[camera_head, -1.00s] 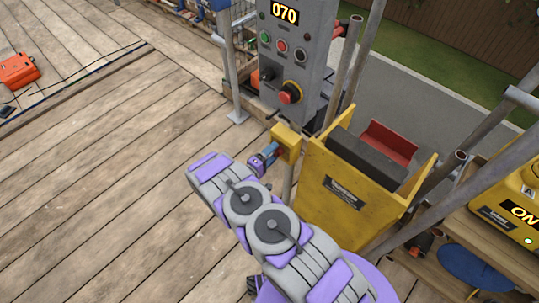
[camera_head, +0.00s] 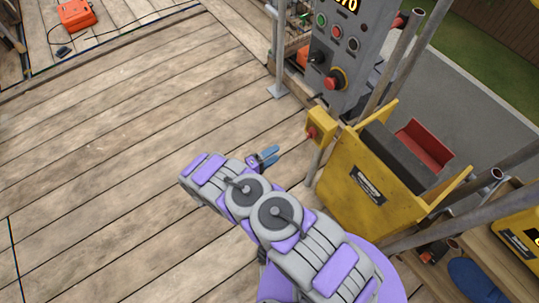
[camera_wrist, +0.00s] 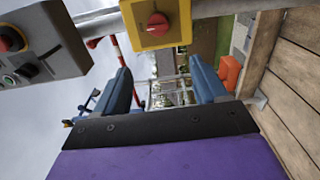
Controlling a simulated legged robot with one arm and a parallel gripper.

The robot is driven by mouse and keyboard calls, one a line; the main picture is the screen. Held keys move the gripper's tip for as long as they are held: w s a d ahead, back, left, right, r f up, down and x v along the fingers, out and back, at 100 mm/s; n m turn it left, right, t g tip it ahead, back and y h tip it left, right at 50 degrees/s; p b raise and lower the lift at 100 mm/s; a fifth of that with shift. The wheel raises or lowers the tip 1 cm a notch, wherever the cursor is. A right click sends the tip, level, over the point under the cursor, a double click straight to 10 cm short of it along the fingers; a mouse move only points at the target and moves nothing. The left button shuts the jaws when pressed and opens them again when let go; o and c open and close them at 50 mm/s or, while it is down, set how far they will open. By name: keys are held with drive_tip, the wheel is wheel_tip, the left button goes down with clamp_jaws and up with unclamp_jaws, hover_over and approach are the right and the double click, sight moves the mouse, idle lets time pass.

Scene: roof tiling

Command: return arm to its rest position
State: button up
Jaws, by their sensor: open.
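My purple and grey arm reaches across the lower middle of the head view, over the wooden deck. My gripper (camera_head: 268,156) shows small and blue beyond the arm's elbow, left of the yellow box with a red knob (camera_head: 321,130). In the wrist view my gripper (camera_wrist: 165,92) has its two blue fingers well apart with nothing between them. The yellow box with the red knob (camera_wrist: 157,22) is ahead of the fingers there, apart from them.
A grey control panel (camera_head: 348,60) stands at upper right, also at left in the wrist view (camera_wrist: 45,45). A yellow hoist bin (camera_head: 345,200) and metal poles stand right of my arm. An orange case (camera_head: 77,15) lies far left. The deck (camera_head: 110,140) on the left is clear.

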drive_tip(key=shift+s+a, duration=0.25)
drive_tip(key=shift+a, duration=0.2)
idle(0.3)
